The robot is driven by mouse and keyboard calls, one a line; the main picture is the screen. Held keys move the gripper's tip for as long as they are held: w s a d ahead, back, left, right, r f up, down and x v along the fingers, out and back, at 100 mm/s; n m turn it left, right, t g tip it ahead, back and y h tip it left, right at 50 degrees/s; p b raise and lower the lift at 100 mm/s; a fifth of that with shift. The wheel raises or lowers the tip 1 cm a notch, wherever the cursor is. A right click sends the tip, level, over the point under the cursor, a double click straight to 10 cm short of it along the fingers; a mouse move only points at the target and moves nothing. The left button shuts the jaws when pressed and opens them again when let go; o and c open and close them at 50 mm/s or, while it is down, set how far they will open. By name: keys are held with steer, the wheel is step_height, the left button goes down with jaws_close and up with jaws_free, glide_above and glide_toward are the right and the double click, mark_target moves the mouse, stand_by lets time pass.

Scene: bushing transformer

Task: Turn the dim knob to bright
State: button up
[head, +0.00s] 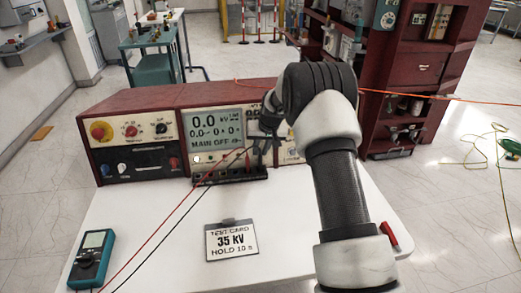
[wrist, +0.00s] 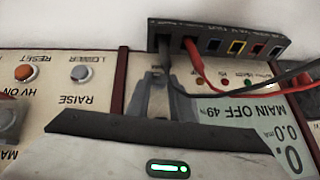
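A dark red console (head: 135,100) stands at the back of the white table, with a lit display (head: 216,130) reading 0.0 kV and MAIN OFF. My gripper (head: 266,128) is at the console front, just right of the display. In the wrist view, where the panel lettering appears upside down, the grey fingers of my gripper (wrist: 158,85) point at the panel between the buttons and the display (wrist: 248,118). Whether they are parted or hold something is unclear. I cannot make out a knob marked dim; my gripper and arm hide part of the panel.
A black terminal strip (wrist: 215,38) with red and black leads lies close to my fingers. A red emergency button (head: 101,131) and knobs are on the left panel. A test card (head: 231,241) and a teal meter (head: 92,259) are on the table.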

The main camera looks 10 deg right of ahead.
steer(key=shift+d+f+y+b, duration=0.25)
steer(key=shift+y+b, duration=0.05)
steer(key=shift+b, duration=0.15)
jaws_close()
steer(key=shift+d+f+m+y+b, duration=0.2)
steer(key=shift+m+y+b, duration=0.4)
steer(key=shift+y+b, duration=0.25)
steer(key=shift+s+r+m+y+b, duration=0.1)
steer(key=shift+m+y+b, duration=0.3)
steer(key=shift+y+b, duration=0.35)
steer(key=shift+r, duration=0.15)
steer(key=o, duration=0.9)
jaws_free()
